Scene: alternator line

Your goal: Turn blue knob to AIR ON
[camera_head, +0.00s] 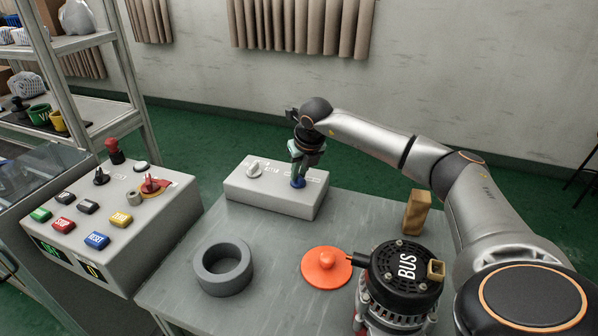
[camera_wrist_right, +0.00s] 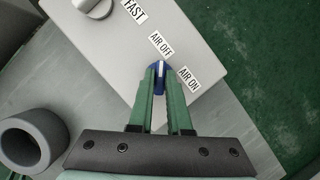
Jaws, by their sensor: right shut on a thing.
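The blue knob (camera_head: 298,182) is on top of a light grey control box (camera_head: 262,201) at the back of the table. My right gripper (camera_head: 299,173) comes down on it from above. In the right wrist view the two green fingers of my right gripper (camera_wrist_right: 161,85) are shut on the blue knob (camera_wrist_right: 159,67). The knob's white pointer line shows between the fingertips, near the AIR OFF label (camera_wrist_right: 160,44). The AIR ON label (camera_wrist_right: 188,79) is to the right of the knob. My left gripper is not in view.
A white knob (camera_head: 254,168) is on the same box. A button console (camera_head: 112,217) is at left.

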